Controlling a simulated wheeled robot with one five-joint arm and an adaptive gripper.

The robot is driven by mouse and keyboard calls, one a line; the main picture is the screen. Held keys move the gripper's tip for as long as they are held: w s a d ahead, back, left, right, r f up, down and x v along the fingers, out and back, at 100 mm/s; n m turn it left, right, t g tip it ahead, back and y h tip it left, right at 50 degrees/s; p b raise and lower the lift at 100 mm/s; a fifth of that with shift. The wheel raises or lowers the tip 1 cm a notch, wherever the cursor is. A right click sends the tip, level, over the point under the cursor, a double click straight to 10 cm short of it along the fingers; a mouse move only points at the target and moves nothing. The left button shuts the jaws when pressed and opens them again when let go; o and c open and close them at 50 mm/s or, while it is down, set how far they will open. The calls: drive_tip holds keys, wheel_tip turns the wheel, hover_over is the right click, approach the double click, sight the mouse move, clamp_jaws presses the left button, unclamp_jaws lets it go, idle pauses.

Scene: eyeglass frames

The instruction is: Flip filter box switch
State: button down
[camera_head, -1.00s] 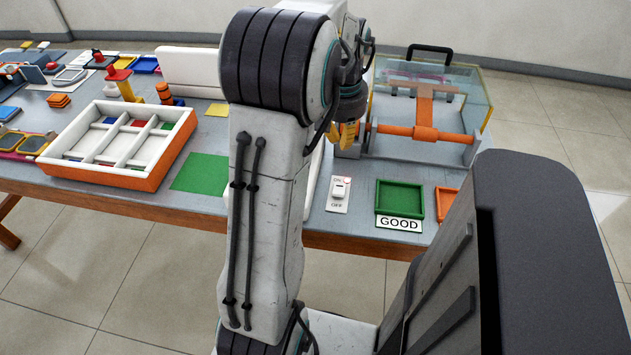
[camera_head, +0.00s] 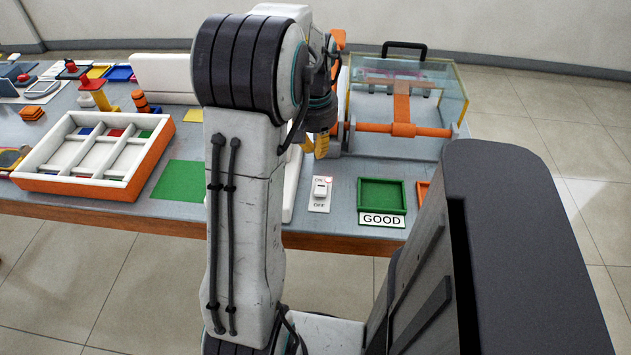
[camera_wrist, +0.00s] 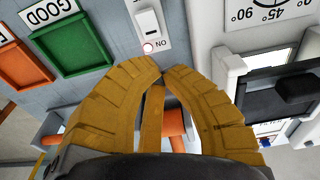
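The switch (camera_head: 321,187) is a white rocker on a small pale plate marked ON and OFF, lying on the grey table near its front edge.
A clear box (camera_head: 455,100) with an orange bar stands behind. A green tray (camera_head: 381,192) labelled GOOD and an orange tray (camera_head: 422,192) lie right of the switch. A white device with an angle dial (camera_wrist: 265,45) is close beside my gripper in the wrist view.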

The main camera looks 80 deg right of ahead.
sight(315, 188)
wheel_tip(315, 188, down, 8)
drive_tip(key=shift+f, duration=0.15)
drive_tip(key=shift+a+f, duration=0.25)
drive_tip(key=shift+f, duration=0.3)
drive_tip(key=shift+a+f, duration=0.25)
drive_tip(key=shift+f, duration=0.25)
